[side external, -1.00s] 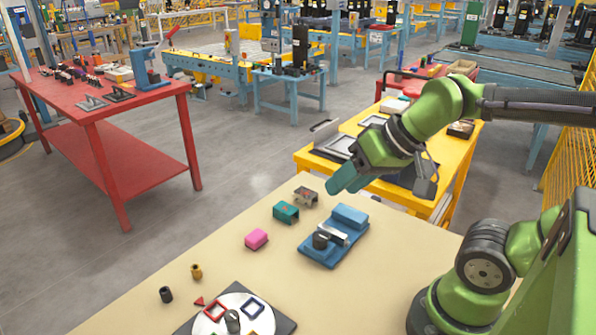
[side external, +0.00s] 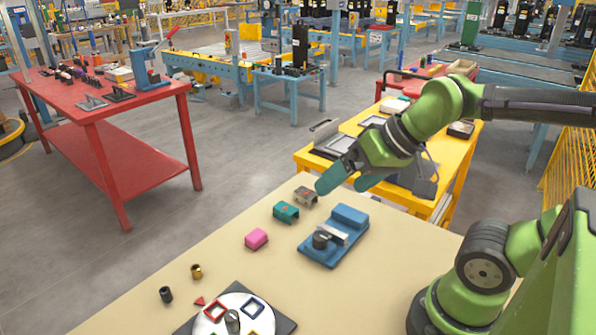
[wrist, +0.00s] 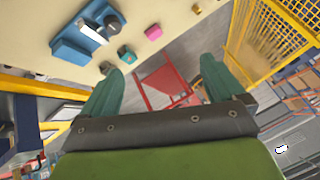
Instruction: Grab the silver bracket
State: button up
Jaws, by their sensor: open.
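A small grey-brown bracket (side external: 306,196) with a reddish mark on top sits near the far edge of the beige table. It also shows in the wrist view (wrist: 107,68). A teal bracket (side external: 286,212) stands beside it. A silver bar-like piece (side external: 334,232) lies on a blue fixture (side external: 320,250), next to a dark round part; the wrist view shows this piece too (wrist: 93,33). My gripper (side external: 344,187) is open and empty, with teal fingers apart, above and to the right of the grey-brown bracket. Nothing is between its fingers in the wrist view (wrist: 160,85).
A pink block (side external: 256,239) lies left of the blue fixture. A brass part (side external: 196,271), a dark cylinder (side external: 166,294) and a round white plate (side external: 212,322) with coloured shapes are nearer the front. A yellow table (side external: 440,207) stands behind.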

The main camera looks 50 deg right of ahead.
jog(key=m+g+h, duration=0.2)
jog(key=m+g, duration=0.5)
jog(key=m, duration=0.7)
send_over(306, 192)
notch_tip(306, 192, down, 6)
jog(key=f, duration=1.1)
jog(key=shift+a+f, duration=0.25)
jog(key=shift+f, duration=0.05)
jog(key=f, duration=0.5)
jog(key=shift+d+f, duration=0.1)
jog(key=shift+d, duration=0.1)
